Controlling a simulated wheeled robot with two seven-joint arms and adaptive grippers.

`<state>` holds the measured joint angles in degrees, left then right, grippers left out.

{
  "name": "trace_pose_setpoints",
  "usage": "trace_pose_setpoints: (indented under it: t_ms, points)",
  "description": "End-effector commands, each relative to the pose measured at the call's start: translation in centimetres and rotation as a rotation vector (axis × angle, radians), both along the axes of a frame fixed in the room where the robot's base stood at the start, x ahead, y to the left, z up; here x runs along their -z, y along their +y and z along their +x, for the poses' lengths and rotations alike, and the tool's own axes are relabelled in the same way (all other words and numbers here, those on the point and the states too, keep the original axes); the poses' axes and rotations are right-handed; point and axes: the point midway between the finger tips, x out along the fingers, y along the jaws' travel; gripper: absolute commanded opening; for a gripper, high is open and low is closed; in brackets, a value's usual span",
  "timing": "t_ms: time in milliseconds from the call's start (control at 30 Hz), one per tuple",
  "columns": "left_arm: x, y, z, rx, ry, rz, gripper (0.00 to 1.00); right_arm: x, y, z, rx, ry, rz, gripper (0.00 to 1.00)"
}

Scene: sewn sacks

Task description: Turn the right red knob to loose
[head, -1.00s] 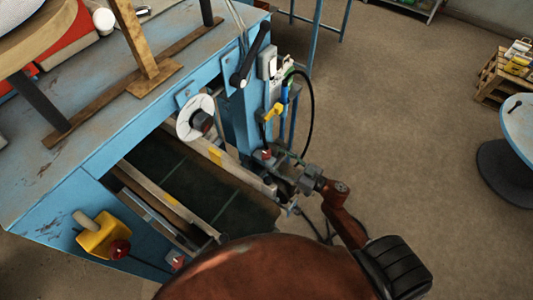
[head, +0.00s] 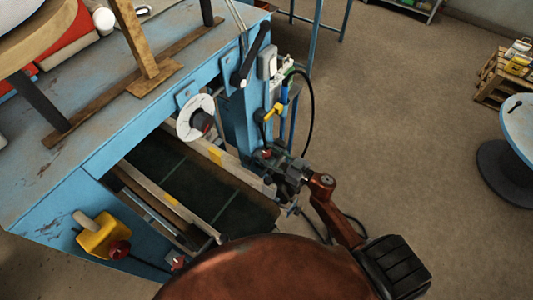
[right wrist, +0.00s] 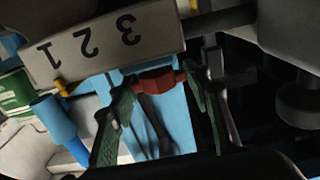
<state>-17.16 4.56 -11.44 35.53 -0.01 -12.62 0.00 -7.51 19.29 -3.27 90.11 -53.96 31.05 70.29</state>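The right red knob (head: 267,153) sits at the far end of the pale rail on the blue machine. In the right wrist view the red knob (right wrist: 157,82) shows below a grey plate (right wrist: 105,45) marked 1, 2, 3. My right gripper (head: 273,161) is at this knob. Another red knob (head: 178,263) is at the near end of the rails, lower left. My left gripper is not in view.
A blue post with a yellow valve (head: 275,111) and a black hose (head: 311,115) stands close behind my right gripper. A yellow box with a dark red button (head: 119,249) is on the machine's near side.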

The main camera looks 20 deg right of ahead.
Motion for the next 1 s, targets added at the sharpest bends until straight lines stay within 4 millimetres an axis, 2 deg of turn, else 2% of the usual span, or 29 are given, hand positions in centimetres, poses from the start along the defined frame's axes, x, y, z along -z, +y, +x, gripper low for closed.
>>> trace_pose_setpoints:
  t_ms: [33,333,667,1000]
  points:
    - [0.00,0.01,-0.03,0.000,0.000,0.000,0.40,0.00,-0.01,-0.01,0.000,0.000,0.000,0.40]
    - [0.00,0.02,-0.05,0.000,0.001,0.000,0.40,0.00,-0.01,-0.02,0.000,0.000,0.000,0.20]
    - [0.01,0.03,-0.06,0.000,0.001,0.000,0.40,-0.04,-0.11,0.04,-0.052,0.000,-0.004,0.20]
    - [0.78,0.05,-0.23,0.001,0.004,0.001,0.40,0.13,-0.22,0.16,-0.292,0.000,-0.007,0.20]
